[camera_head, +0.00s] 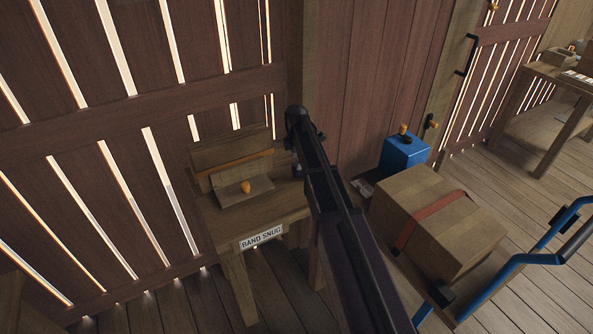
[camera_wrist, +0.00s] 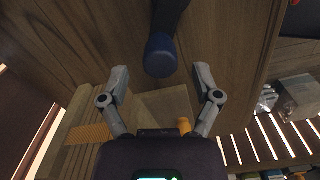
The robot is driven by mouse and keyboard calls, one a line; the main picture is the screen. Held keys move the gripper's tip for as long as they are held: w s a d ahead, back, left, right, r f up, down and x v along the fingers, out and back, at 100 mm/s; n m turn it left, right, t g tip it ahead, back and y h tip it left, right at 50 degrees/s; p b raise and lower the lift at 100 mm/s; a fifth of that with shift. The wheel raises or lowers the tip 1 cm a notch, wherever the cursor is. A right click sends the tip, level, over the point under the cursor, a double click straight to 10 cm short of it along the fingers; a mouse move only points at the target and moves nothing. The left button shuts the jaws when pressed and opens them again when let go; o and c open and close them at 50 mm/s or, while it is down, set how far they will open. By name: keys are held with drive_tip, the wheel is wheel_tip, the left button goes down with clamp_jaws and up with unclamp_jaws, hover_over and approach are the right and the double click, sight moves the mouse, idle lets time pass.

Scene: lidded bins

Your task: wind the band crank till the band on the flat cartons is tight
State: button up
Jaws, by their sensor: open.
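The flat cartons (camera_head: 232,152) stand stacked on a small wooden table (camera_head: 228,225) labelled BAND SNUG. An orange band (camera_head: 236,162) runs across them; it also shows in the wrist view (camera_wrist: 88,133). I cannot tell its tightness. An orange knob (camera_head: 245,187) sits in front of the cartons. In the wrist view, a dark blue round knob on a dark arm, apparently the band crank (camera_wrist: 160,55), lies between my fingertips. My gripper (camera_wrist: 159,72) is open, with gaps on both sides of the knob. In the head view my arm hides the gripper.
A cart to the right has a blue handle (camera_head: 516,259) and carries a carton (camera_head: 425,205) with a red band. A blue box (camera_head: 404,154) stands behind that carton. A slatted wall (camera_head: 130,110) rises close behind the table. Plank floor is open at lower right.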

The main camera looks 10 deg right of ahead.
drive_tip(key=shift+f+b, duration=0.85)
drive_tip(key=shift+f, duration=0.3)
clamp_jaws()
